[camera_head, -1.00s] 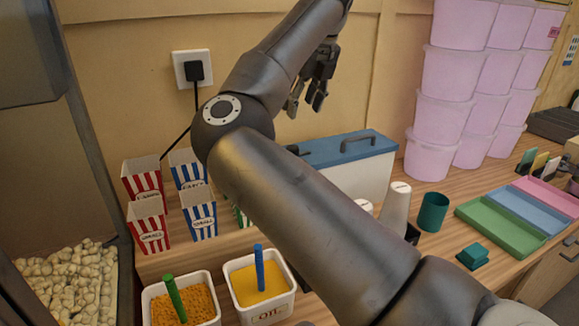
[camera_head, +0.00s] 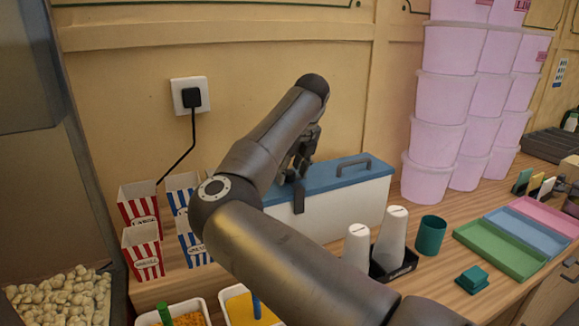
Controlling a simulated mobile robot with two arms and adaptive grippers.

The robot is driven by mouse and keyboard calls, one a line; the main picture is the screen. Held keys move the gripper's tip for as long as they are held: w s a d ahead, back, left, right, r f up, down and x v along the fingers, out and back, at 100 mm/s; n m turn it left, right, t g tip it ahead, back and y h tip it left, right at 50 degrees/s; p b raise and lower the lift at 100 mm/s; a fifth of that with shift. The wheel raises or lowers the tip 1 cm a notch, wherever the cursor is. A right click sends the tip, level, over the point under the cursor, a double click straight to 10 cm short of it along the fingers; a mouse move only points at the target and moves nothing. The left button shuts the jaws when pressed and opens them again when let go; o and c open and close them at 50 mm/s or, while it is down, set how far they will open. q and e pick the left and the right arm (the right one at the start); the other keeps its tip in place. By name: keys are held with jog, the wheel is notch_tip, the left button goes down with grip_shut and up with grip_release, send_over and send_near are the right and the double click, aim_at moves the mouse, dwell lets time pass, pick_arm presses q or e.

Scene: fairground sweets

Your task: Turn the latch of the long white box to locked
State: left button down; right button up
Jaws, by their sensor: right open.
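The long white box (camera_head: 338,208) with a blue lid (camera_head: 345,178) stands against the back wall. A dark grey handle (camera_head: 353,162) is on the lid. A dark upright piece (camera_head: 298,197) shows at the box's front, left of its middle; it looks like the latch, but I cannot tell its setting. My right gripper (camera_head: 297,172) is open and points down just above it, at the lid's front edge. I cannot tell whether they touch. My right arm hides the box's left end. My left gripper is not in view.
White cups (camera_head: 390,238) in a black holder (camera_head: 405,266) and a teal cup (camera_head: 431,235) stand front right of the box. Striped popcorn boxes (camera_head: 143,252) stand left. Stacked pink tubs (camera_head: 440,137) rise at right. Coloured trays (camera_head: 500,246) lie farther right.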

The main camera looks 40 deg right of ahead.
jog(key=shift+f, duration=0.2)
jog(key=shift+c, duration=0.2)
jog(key=c, duration=1)
